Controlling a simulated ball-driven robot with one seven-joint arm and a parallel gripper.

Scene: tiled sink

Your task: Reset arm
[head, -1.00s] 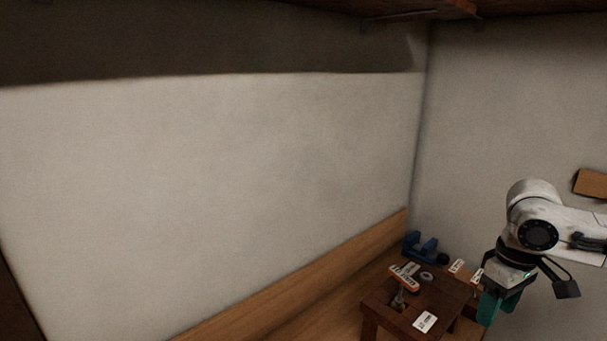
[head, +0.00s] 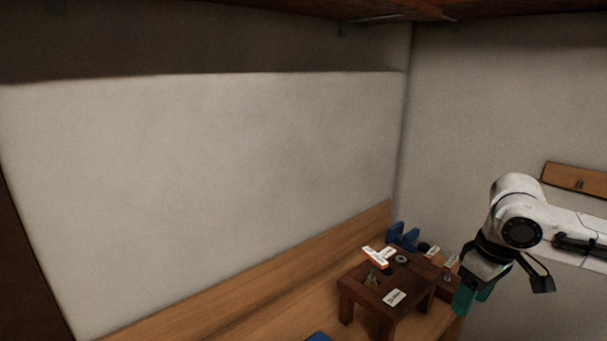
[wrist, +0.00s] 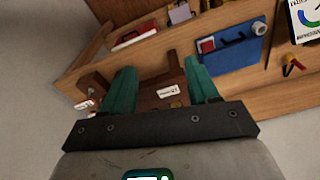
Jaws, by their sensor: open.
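My gripper (head: 474,297) has teal fingers and hangs from the white arm at the lower right of the head view, pointing down. In the wrist view the two fingers (wrist: 160,88) stand wide apart with nothing between them that they touch. In the head view it is beside the right end of a small dark wooden stand (head: 352,291). The stand also shows beyond the fingers in the wrist view (wrist: 150,101). An orange-and-white labelled item (head: 376,257) sits at the top of the stand, and a white card (head: 395,298) lies on it.
A wooden bench (head: 240,300) runs along the pale wall. A blue holder (head: 403,234) stands behind the stand. In the wrist view a blue tray (wrist: 226,56) holds small items. A shelf hangs overhead.

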